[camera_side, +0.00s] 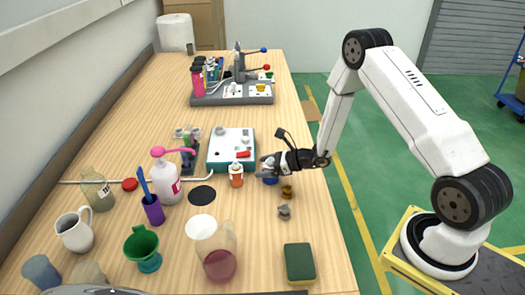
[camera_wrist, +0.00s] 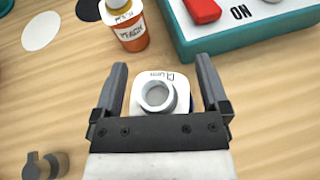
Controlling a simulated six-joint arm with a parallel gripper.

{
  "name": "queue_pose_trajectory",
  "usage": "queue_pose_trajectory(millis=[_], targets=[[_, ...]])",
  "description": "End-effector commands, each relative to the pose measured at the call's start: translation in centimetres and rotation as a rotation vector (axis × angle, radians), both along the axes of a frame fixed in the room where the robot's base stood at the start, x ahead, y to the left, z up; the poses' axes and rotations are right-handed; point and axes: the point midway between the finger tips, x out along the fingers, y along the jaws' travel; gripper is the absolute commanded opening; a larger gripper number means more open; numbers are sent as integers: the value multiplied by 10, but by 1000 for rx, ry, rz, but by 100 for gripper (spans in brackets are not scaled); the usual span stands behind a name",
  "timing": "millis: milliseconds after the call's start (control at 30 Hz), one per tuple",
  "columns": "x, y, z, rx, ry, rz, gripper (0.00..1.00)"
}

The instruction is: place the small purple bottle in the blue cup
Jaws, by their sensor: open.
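My gripper (camera_wrist: 160,70) is open, with its fingers on either side of a small bottle (camera_wrist: 157,97) with a white square top and a round neck. Gaps show between the fingers and the bottle. A blue-grey cup (camera_side: 41,273) stands upright at the near left corner of the table, far from my gripper. Its inside cannot be made out.
An orange bottle (camera_side: 236,175) stands just left of my gripper, beside a teal and white box (camera_side: 231,150). Between there and the blue-grey cup stand a glass pitcher (camera_side: 212,250), a green cup (camera_side: 142,248), a purple pen holder (camera_side: 153,210) and a white mug (camera_side: 74,231).

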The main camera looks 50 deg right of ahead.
Motion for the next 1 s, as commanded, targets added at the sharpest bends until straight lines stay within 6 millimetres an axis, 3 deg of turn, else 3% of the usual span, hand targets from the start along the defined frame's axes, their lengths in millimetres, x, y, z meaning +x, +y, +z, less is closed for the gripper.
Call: queue_pose_trajectory(millis=[367, 1000], targets=[[-10, -8, 9, 0, 0, -3, 95], [-84, -52, 44, 1, -1, -2, 95]])
